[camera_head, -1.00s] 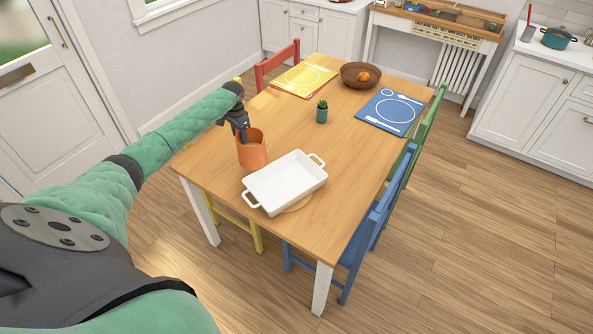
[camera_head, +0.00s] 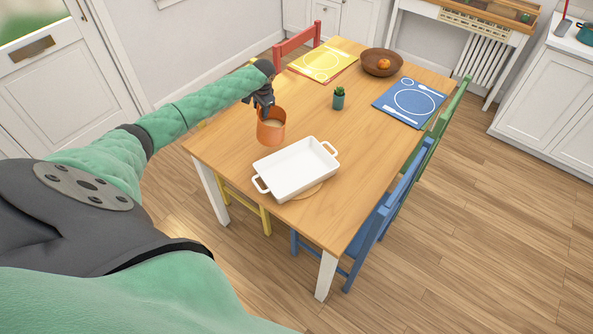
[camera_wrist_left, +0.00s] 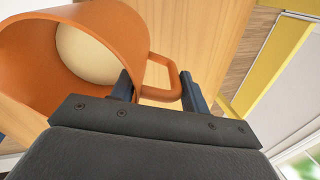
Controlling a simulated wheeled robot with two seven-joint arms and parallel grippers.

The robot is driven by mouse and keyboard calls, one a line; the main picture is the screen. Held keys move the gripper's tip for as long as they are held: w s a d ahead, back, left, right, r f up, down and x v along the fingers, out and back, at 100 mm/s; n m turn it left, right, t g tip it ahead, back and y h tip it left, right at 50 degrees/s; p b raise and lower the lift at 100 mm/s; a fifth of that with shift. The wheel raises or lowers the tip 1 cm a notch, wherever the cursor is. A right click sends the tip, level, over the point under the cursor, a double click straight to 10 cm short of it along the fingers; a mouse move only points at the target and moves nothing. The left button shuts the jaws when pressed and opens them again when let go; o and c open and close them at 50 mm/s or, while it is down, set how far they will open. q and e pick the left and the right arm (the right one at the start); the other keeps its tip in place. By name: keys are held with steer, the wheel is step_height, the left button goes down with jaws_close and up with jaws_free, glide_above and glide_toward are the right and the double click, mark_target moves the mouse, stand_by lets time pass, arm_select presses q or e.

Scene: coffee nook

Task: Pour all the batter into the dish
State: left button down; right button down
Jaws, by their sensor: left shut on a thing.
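The orange jug (camera_head: 270,135) is beside the far left corner of the white dish, in the head view. It looks about upright; I cannot tell whether it touches the table. Pale batter (camera_wrist_left: 88,55) shows inside it in the left wrist view. My left gripper (camera_head: 264,106) is at the jug's far side, shut on its handle (camera_wrist_left: 160,85), which lies between the two fingers. The white rectangular dish (camera_head: 297,166) has two end handles, looks empty, and sits on a round mat (camera_head: 309,191). My right gripper is not in view.
The wooden table (camera_head: 350,150) also holds a small potted cactus (camera_head: 339,98), a yellow placemat (camera_head: 323,63), a blue placemat (camera_head: 410,103) and a brown bowl (camera_head: 382,62) with an orange fruit. Chairs stand around it. The tabletop right of the dish is clear.

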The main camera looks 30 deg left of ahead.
arm_select(q)
steer(key=shift+s+d+r+y, duration=0.2)
steer(key=shift+d+r+y, duration=0.3)
steer(key=shift+r+y, duration=0.1)
steer(key=shift+s+d+r+t+y, duration=0.1)
steer(key=shift+s+d+t+y, duration=0.05)
steer(key=shift+d+t+y, duration=0.2)
steer(key=shift+d, duration=0.3)
steer(key=shift+s+d, duration=0.3)
steer(key=shift+d, duration=0.6)
steer(key=shift+s+d, duration=0.3)
steer(key=shift+d, duration=0.55)
steer(key=shift+d+y, duration=0.2)
steer(key=shift+y, duration=0.05)
steer(key=shift+s, duration=0.1)
steer(key=shift+s+d+y, duration=0.1)
steer(key=shift+d+y, duration=0.2)
steer(key=shift+d, duration=0.1)
